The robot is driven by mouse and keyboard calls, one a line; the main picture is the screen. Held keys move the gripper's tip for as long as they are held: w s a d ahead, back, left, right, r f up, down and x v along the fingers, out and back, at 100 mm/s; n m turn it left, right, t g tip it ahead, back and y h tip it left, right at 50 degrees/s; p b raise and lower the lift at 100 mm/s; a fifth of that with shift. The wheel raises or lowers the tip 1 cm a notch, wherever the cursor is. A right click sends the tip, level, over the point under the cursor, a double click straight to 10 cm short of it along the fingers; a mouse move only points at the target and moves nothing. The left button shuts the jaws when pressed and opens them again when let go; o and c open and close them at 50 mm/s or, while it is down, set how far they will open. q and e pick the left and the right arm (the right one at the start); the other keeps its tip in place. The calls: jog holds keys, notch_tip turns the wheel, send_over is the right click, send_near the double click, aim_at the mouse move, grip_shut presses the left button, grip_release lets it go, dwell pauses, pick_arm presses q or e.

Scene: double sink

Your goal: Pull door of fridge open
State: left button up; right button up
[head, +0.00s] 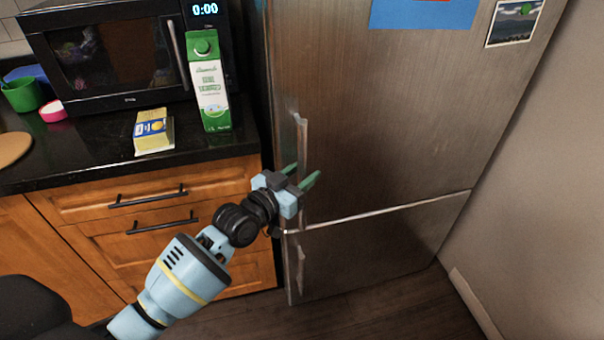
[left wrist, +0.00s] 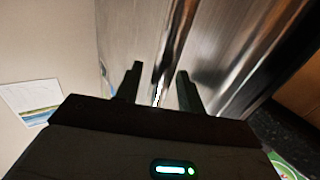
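The fridge is brushed steel, with a large upper door (head: 390,120) and a lower door (head: 380,250); both look shut. The upper door has a vertical bar handle (head: 302,135) at its left edge. The lower door has its own handle (head: 301,266). My left gripper (head: 301,174) is open at the lower end of the upper handle, with green fingers apart. In the left wrist view the fingers (left wrist: 158,85) stand apart with a shiny strip, seemingly the handle, running between them. I cannot tell whether they touch it. My right gripper is not in view.
The counter left of the fridge holds a microwave (head: 110,55), a green carton (head: 209,85), a yellow package (head: 153,131) and cups. Wooden drawers (head: 150,205) with black handles are below. A wall (head: 540,180) stands right of the fridge. Dark floor (head: 400,310) lies in front.

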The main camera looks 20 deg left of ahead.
pick_arm(q)
grip_shut()
dwell(0.4)
